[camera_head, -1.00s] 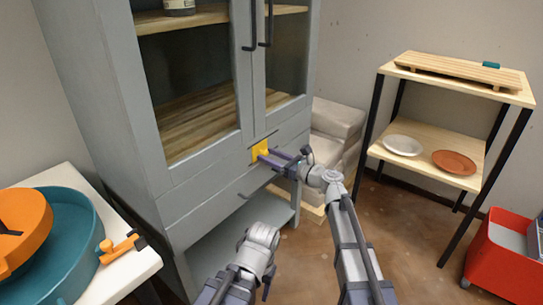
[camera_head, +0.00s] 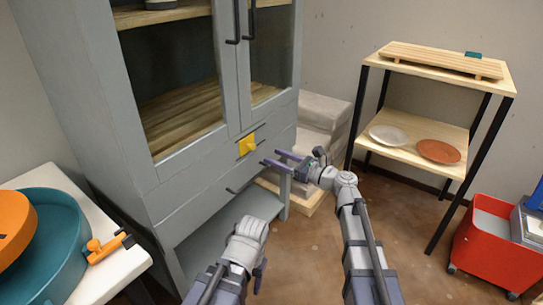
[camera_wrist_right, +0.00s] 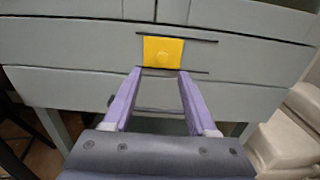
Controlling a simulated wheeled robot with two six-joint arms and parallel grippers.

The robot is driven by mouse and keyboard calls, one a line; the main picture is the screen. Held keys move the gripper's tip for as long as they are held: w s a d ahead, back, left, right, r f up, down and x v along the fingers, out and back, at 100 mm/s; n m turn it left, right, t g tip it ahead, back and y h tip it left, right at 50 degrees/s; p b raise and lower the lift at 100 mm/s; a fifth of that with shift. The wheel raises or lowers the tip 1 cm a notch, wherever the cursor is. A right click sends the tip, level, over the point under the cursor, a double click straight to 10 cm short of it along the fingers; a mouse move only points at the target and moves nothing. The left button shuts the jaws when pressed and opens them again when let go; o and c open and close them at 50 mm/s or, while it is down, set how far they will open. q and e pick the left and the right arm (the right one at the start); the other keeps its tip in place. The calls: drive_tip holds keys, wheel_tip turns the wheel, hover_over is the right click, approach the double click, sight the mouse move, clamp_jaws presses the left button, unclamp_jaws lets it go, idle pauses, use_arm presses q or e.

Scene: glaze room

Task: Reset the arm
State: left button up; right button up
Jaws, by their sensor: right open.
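My right gripper (camera_head: 274,162) is open and empty in front of the grey cabinet (camera_head: 170,190). Its two purple fingers (camera_wrist_right: 154,82) stand apart in the right wrist view, with nothing between them. A yellow square with a round knob (camera_head: 247,145) is on the cabinet's upper drawer front, beyond the fingertips and apart from them. It also shows in the right wrist view (camera_wrist_right: 163,51). My left arm (camera_head: 240,258) is low in the head view, in front of the cabinet; its fingers show only in part.
A white table (camera_head: 118,277) with a teal basin (camera_head: 52,255) and an orange tool (camera_head: 108,246) is at left. A shelf rack (camera_head: 410,160) with plates and a red cart (camera_head: 480,250) are at right. Stacked pale blocks (camera_head: 322,118) stand beside the cabinet. Open floor lies between.

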drive_tip(key=s+d+f+n+g+h, duration=0.1)
drive_tip(key=s+f+n+g+h, duration=0.55)
drive_tip(key=s+f+n, duration=0.7)
drive_tip(key=s+d+f+n+g+h, duration=0.3)
drive_tip(key=s+d+f+n+h, duration=0.6)
drive_tip(key=d+n, duration=0.35)
drive_tip(key=s+a+r+n+g+p, duration=0.1)
drive_tip(key=s+a+r+n+p, duration=0.35)
drive_tip(key=a, duration=0.55)
wheel_tip(320, 180, up, 38)
drive_tip(key=s+m+p, duration=0.1)
drive_tip(key=p, duration=3.6)
drive_tip(key=shift+s+a, duration=0.2)
drive_tip(key=shift+s, duration=0.15)
drive_tip(key=shift+f+m, duration=0.15)
drive_tip(key=shift+m, duration=0.1)
